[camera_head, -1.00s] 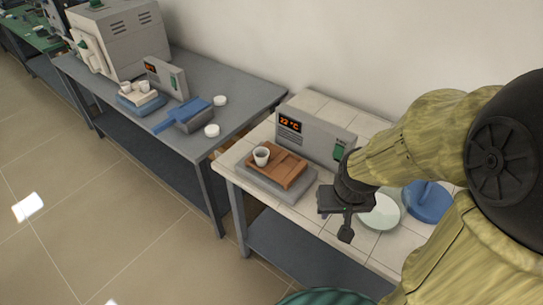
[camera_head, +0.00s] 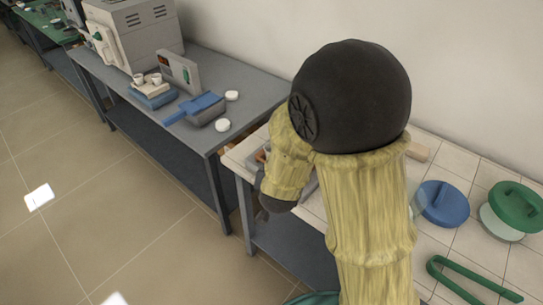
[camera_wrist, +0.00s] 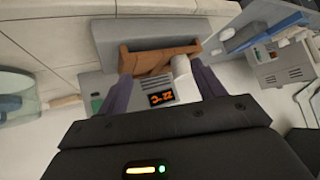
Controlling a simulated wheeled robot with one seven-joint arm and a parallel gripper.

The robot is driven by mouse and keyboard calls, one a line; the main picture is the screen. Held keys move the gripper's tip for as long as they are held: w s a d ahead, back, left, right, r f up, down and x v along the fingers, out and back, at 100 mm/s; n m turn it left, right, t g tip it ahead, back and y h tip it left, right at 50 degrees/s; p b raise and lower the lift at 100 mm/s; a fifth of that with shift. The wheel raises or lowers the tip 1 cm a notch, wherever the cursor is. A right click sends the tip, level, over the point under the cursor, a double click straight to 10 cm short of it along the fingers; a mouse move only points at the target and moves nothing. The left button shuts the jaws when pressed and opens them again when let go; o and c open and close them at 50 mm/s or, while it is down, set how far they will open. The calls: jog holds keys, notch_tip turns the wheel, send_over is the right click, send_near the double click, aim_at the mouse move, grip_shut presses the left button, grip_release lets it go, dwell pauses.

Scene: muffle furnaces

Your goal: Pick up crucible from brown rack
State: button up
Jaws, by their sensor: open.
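In the wrist view, the white crucible (camera_wrist: 181,68) stands at the right end of the brown rack (camera_wrist: 145,62). My gripper (camera_wrist: 160,74) is open and empty. Its two dark fingers are apart, with the rack and crucible showing between and beyond them, the crucible nearer the right finger. No contact is visible.
The device stands on a white tiled table (camera_head: 465,245). A blue round lid (camera_head: 446,204), a green round lid (camera_head: 515,208) and green tongs (camera_head: 470,282) lie to the right. A grey table (camera_head: 255,95) at left holds other cups, a blue-handled tool (camera_head: 195,107) and a furnace (camera_head: 135,35).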

jog(key=s+a+t+h+b, duration=0.1)
jog(key=s+a+t+h, duration=0.1)
jog(key=a+t+h, duration=0.2)
jog(key=shift+s+a+m+t+h+b, duration=0.3)
jog(key=shift+s+a+m+t, duration=0.1)
jog(key=shift+a+t, duration=0.7)
jog(key=x, duration=1.2)
jog(key=shift+w+f+p, duration=0.15)
jog(key=shift+p, duration=0.25)
jog(key=shift+a+f+p+x, duration=0.1)
jog(key=shift+a+p+x, duration=0.05)
jog(key=shift+x, duration=0.7)
jog(key=shift+a+f+p+x, duration=0.1)
jog(key=shift+a+x, duration=0.05)
jog(key=shift+x, duration=0.7)
jog(key=shift+a+f+p+x, duration=0.1)
jog(key=shift+a+p+x, duration=0.05)
jog(key=shift+x, duration=0.75)
